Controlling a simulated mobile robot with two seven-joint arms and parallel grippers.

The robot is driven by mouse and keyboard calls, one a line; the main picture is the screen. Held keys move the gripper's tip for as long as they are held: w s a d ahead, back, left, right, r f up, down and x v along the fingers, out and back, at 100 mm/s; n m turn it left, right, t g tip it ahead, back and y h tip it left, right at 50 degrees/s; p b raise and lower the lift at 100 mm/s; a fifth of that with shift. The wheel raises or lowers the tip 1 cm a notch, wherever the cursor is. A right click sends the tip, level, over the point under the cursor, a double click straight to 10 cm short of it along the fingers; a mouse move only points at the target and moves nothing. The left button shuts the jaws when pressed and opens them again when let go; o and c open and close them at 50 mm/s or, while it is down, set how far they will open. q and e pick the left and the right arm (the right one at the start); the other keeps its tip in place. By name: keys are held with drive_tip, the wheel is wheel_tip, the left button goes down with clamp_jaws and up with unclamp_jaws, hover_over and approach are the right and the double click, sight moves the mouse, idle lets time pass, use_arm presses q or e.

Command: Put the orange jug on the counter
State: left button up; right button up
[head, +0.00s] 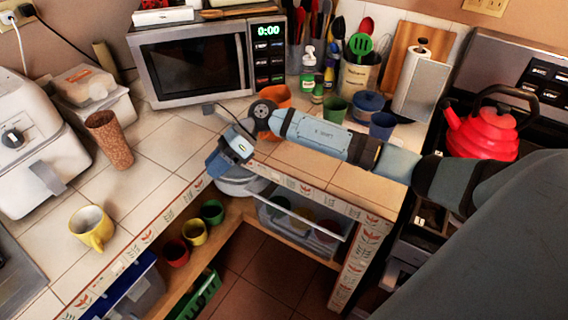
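An orange vessel (275,94), which may be the orange jug, stands on the tiled counter (158,160) by the microwave's right front corner. My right forearm and wrist cross in front of it and hide most of it. Orange also shows just below the wrist. My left gripper is out of view.
A microwave (196,66) stands behind. Green (335,109) and blue (382,125) cups stand to the right, near a red kettle (482,132). A brown tumbler (108,139) and yellow mug (91,227) stand left. Cups sit on the shelf below. Tiles before the microwave are clear.

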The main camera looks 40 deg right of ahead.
drive_tip(key=s+a+m+t+y, duration=0.3)
drive_tip(key=s+a+m+y, duration=0.2)
drive_tip(key=a+m, duration=0.15)
drive_tip(key=s+d+f+n+t+h, duration=0.4)
drive_tip(key=s+f+n+h, duration=0.3)
drive_tip(key=n, duration=0.9)
drive_tip(key=s+d+f+n+t+h, duration=0.3)
drive_tip(key=s+f+n+h, duration=0.3)
drive_tip(key=s+f+n, duration=0.7)
drive_tip(key=f+n+t, duration=0.1)
drive_tip(key=n, duration=0.3)
drive_tip(key=shift+s+d+f+h, duration=0.25)
drive_tip(key=shift+d+f+h, duration=0.05)
drive_tip(key=shift+d+h, duration=0.1)
